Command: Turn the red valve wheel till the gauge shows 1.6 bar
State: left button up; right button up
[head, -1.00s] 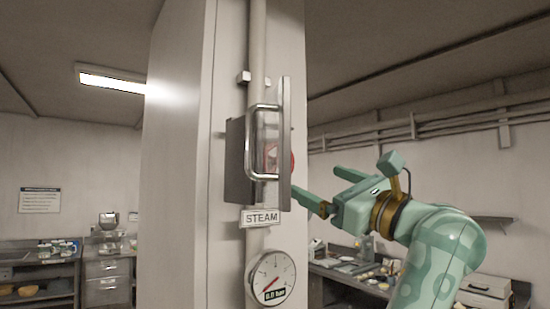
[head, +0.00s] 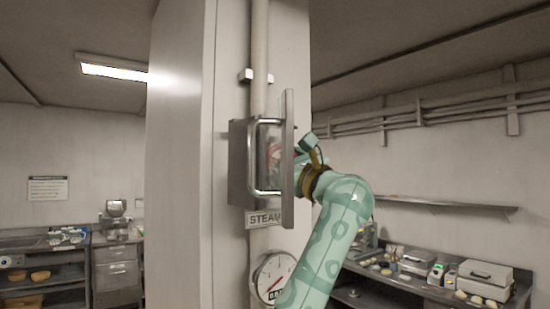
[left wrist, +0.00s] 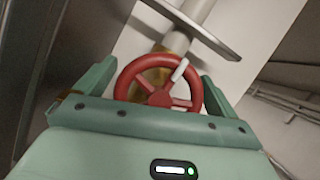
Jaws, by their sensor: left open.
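The red valve wheel (left wrist: 137,77) with a white mark on its rim sits on a brass stem in the left wrist view. In the head view the wheel (head: 274,152) shows only as red behind the handled guard. My left gripper (left wrist: 156,72) is open, one finger on each side of the wheel; contact cannot be told. In the head view its fingers are hidden behind the guard. The gauge (head: 266,272) below is partly covered by my arm; its red needle points lower left and its readout is cut off. My right gripper is not in view.
The hinged guard with a metal handle (head: 251,160) stands in front of the wheel. A STEAM sign (head: 262,218) hangs below it, and a vertical pipe (head: 259,50) runs above. Counters with bakery items (head: 430,287) lie behind on the right.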

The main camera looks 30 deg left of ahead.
pick_arm(q)
jog(key=c, duration=1)
jog(key=shift+o, duration=0.2)
